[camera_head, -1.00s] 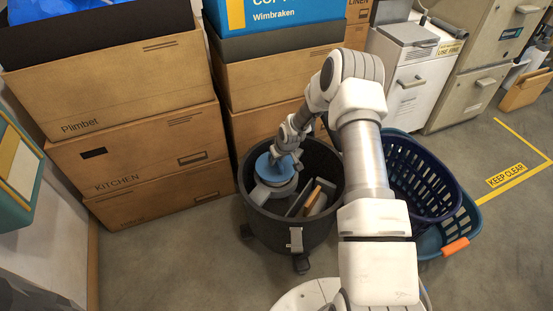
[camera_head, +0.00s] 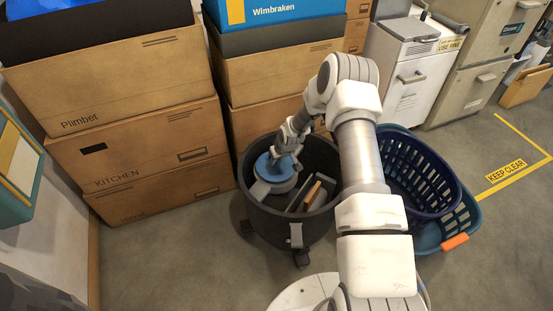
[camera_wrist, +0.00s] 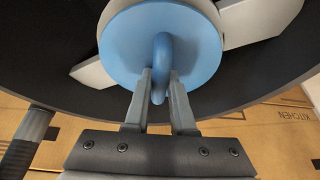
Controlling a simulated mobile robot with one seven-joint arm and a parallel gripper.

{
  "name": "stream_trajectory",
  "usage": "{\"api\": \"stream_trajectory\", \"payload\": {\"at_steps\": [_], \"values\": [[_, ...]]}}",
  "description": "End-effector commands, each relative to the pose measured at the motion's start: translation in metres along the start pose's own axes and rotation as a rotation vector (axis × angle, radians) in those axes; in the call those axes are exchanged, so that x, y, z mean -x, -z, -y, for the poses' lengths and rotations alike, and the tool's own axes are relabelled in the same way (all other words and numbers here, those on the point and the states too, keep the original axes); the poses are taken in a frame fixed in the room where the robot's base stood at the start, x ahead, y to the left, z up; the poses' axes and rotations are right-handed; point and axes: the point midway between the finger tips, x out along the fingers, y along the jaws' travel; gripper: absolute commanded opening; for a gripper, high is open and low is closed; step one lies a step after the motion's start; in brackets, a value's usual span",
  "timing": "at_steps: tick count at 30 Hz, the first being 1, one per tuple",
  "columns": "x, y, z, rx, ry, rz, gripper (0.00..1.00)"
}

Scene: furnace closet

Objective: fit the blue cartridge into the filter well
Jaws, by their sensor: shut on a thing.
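The blue cartridge (camera_head: 263,168) shows as a round blue disc in the left part of a dark round bin. In the wrist view the blue cartridge (camera_wrist: 120,45) has a raised loop handle (camera_wrist: 161,50) at its middle. My gripper (camera_wrist: 161,75) is shut on this handle, one finger on each side. A pale grey round housing (camera_head: 263,190), which looks like the filter well, lies right under the cartridge. The cartridge covers the housing's opening, so I cannot tell how deep it sits. In the head view my gripper (camera_head: 282,152) is small and partly hidden by my wrist.
The dark bin (camera_head: 262,226) has a high wall around the cartridge and also holds flat boards (camera_head: 311,195). Stacked cardboard boxes (camera_head: 150,145) stand close behind and left. Blue laundry baskets (camera_head: 440,212) stand to the right. Floor is clear at front left.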

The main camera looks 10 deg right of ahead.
Motion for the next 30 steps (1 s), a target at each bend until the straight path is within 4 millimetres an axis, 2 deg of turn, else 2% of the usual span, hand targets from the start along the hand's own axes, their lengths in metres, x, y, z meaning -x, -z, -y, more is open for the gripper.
{"api": "stream_trajectory", "payload": {"at_steps": [17,18,22,23,30], "values": [[-0.013,-0.005,0.000,0.001,0.000,-0.001,0.00],[-0.012,-0.004,0.000,0.001,0.000,-0.002,0.30],[-0.012,-0.005,0.000,0.001,0.000,-0.001,0.54],[-0.013,-0.005,0.000,0.001,0.000,-0.001,0.58],[-0.013,-0.006,0.000,0.000,0.001,0.002,0.58]]}}
